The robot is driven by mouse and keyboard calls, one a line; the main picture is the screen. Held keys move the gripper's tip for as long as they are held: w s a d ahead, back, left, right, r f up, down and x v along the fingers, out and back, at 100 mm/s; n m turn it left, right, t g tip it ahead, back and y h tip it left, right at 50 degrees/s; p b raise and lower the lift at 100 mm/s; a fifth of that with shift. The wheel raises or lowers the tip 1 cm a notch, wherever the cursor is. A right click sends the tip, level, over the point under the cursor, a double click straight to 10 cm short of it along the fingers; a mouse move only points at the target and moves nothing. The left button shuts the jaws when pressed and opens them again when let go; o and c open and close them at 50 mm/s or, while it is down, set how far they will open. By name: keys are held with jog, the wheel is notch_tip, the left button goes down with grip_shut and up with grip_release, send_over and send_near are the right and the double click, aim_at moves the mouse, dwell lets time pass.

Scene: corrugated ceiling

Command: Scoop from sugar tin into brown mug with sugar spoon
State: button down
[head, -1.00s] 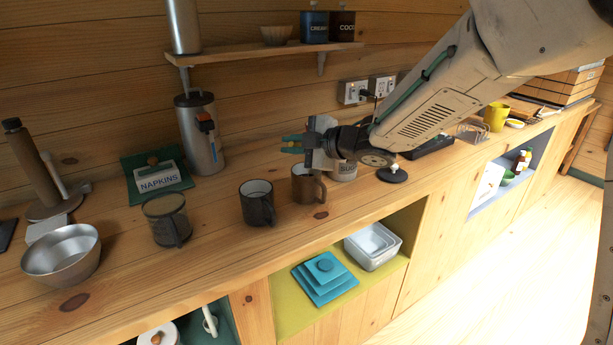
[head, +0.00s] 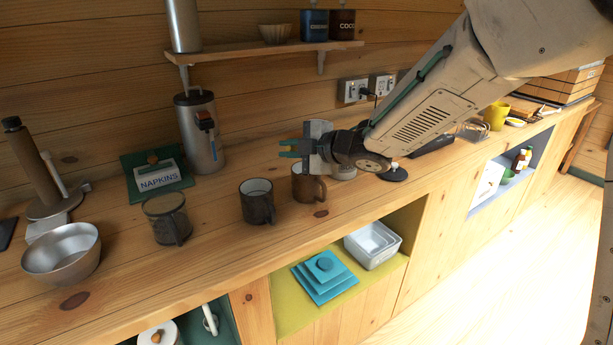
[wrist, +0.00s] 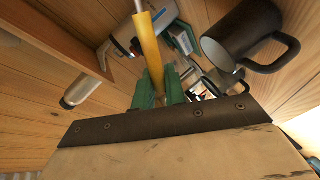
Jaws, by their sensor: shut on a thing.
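My gripper (head: 290,149) is above the counter, just behind and above the brown mug (head: 306,186). In the wrist view its green fingers (wrist: 158,88) are shut on the yellow handle of the sugar spoon (wrist: 149,45). A thin metal shaft runs up out of that view; the spoon's bowl is not visible. The sugar tin (head: 344,174) stands right of the brown mug, mostly hidden behind my wrist. I cannot see inside it. A dark mug (wrist: 240,38) shows close to the gripper at the right of the wrist view.
Two more mugs, one dark (head: 257,203) and one grey-green (head: 166,220), stand left of the brown mug. A black lid with a pale knob (head: 394,174) lies right of the tin. A napkin holder (head: 158,178), metal dispenser (head: 200,135) and steel bowl (head: 62,254) stand farther left.

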jog(key=shift+s+a+f+n, duration=0.2)
jog(key=shift+s+f+n, duration=0.05)
jog(key=shift+f+n, duration=0.2)
dwell(0.3)
jog(key=shift+s+a+f+n+t+h+p, duration=0.4)
jog(key=shift+s+a+f+n+p, duration=0.2)
jog(key=shift+s+f, duration=0.2)
dwell(0.6)
jog(key=shift+s+a+f+n+t+h+p, duration=0.15)
jog(key=shift+f+n, duration=0.15)
jog(key=shift+f, duration=0.2)
jog(key=shift+a+f+n+t+h+p, duration=0.15)
jog(key=shift+f+n, duration=0.1)
jog(key=shift+f, duration=0.2)
dwell(0.4)
jog(key=shift+s+a+f+n+t+h+p, duration=0.1)
jog(key=shift+f+n+t+h+p, duration=0.1)
jog(key=shift+n+p, duration=0.25)
jog(key=shift+s+f+n+t+h+p, duration=0.1)
jog(key=shift+f+n+t+p, duration=0.1)
jog(key=shift+n, duration=0.45)
dwell(1.3)
